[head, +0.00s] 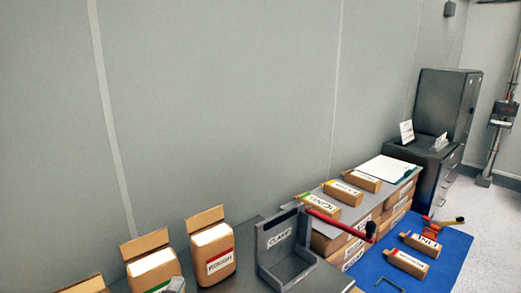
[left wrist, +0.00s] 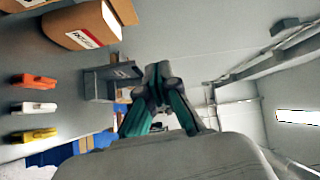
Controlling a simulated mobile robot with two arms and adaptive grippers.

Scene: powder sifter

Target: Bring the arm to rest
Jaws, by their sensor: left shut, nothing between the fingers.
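My left gripper (left wrist: 158,76) shows in the left wrist view. Its teal-sided fingers come together at the tips, and nothing is between them. It is clear of the objects behind it in that view. I cannot make it out with certainty in the head view. My right gripper is in neither view.
Open brown cartons (head: 209,255) and a grey labelled holder (head: 287,250) stand along the wall. Stacked boxes under a grey board (head: 340,212) and a blue mat (head: 446,254) lie to the right. A dark cabinet (head: 446,104) stands beyond. Floor shows at far right.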

